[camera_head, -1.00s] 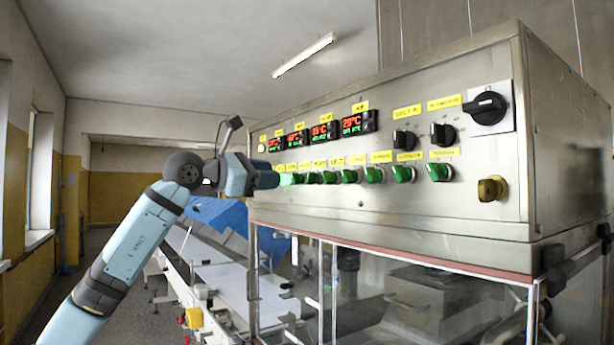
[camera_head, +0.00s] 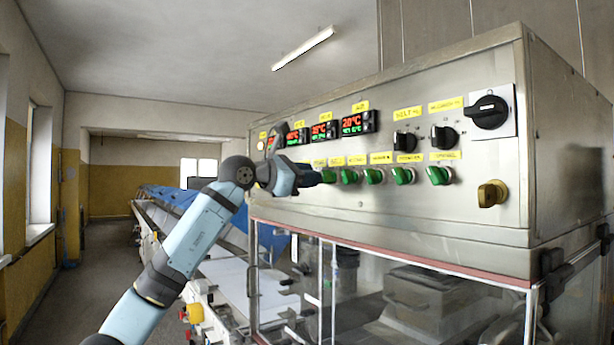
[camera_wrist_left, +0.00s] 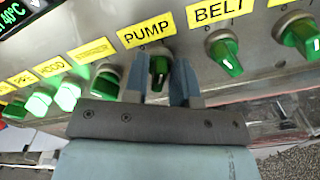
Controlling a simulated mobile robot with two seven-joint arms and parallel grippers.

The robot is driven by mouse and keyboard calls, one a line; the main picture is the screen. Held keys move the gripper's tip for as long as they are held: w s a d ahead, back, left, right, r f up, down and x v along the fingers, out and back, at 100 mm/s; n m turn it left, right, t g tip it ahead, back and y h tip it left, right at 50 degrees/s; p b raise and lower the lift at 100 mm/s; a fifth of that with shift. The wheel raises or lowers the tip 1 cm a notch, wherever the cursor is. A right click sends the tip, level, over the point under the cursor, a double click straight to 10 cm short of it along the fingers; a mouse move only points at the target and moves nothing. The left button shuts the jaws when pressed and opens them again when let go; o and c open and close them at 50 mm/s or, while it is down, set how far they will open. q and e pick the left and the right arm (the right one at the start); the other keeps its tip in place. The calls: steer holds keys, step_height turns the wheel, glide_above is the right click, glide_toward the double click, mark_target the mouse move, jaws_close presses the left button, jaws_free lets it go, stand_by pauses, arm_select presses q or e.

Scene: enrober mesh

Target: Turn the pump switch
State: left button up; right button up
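The pump switch (camera_wrist_left: 158,66) is a dark green knob, unlit, under the yellow PUMP label (camera_wrist_left: 147,31) in the left wrist view. My left gripper (camera_wrist_left: 160,75) is open, with one finger on each side of this knob. I cannot tell whether the fingers touch it. In the head view my left gripper (camera_head: 326,177) is at the lower switch row of the steel panel (camera_head: 440,205), and it hides the pump switch there. My right gripper is in neither view.
The belt switch (camera_wrist_left: 225,55) is close to the right of the fingers, and another green switch (camera_wrist_left: 106,82) is close to the left. Several switches further left glow. Dark rotary knobs (camera_head: 404,139) and temperature displays (camera_head: 357,123) are above. A conveyor (camera_head: 215,265) runs below.

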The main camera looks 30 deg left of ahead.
arm_select(q)
steer(key=c, duration=0.3)
steer(key=shift+c, duration=0.2)
steer(key=n, duration=0.4)
steer(key=n+p, duration=0.1)
steer(key=n, duration=0.6)
steer(key=shift+w+a+n, duration=0.15)
steer(key=shift+a+n, duration=0.1)
steer(key=shift+n, duration=0.15)
stand_by(0.3)
steer(key=o, duration=0.7)
